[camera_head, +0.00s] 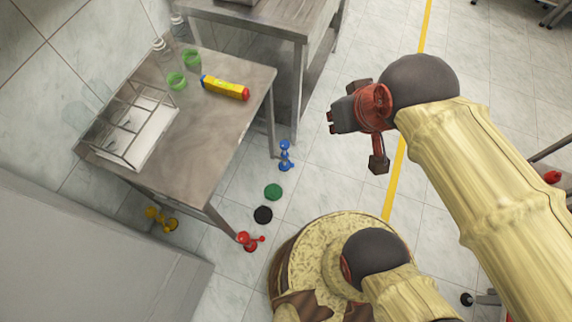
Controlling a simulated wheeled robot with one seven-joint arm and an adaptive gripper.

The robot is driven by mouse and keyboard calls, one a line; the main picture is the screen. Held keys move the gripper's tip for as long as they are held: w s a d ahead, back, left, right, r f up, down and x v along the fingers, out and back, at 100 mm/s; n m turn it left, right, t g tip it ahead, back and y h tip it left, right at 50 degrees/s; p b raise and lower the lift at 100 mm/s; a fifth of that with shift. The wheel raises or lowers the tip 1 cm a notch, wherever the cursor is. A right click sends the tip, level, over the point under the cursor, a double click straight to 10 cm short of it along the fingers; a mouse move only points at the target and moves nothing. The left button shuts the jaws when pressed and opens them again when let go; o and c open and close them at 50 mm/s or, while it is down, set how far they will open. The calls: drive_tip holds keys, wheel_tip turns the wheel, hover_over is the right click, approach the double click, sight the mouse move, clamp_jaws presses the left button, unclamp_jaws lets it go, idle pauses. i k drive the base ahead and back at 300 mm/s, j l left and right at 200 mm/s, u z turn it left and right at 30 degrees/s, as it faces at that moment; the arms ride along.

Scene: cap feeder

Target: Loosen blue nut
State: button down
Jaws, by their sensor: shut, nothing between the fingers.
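A yellow bar-shaped piece (226,88) lies on the metal table. Its left end carries a small blue part (204,80), which looks like the blue nut, and its right end a red part (246,94). Threads are too small to make out. My gripper (331,122) is shut and empty, held out to the right of the table, over the tiled floor in the picture. It is well apart from the yellow piece and touches nothing visible.
A second metal table (262,14) stands behind. A blue object (286,156), green and black discs and a red object (249,241) are on the floor.

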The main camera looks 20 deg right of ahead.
sight(292, 166)
drive_tip(key=i+l, duration=0.4)
drive_tip(key=l, duration=0.25)
drive_tip(key=u, duration=1.65)
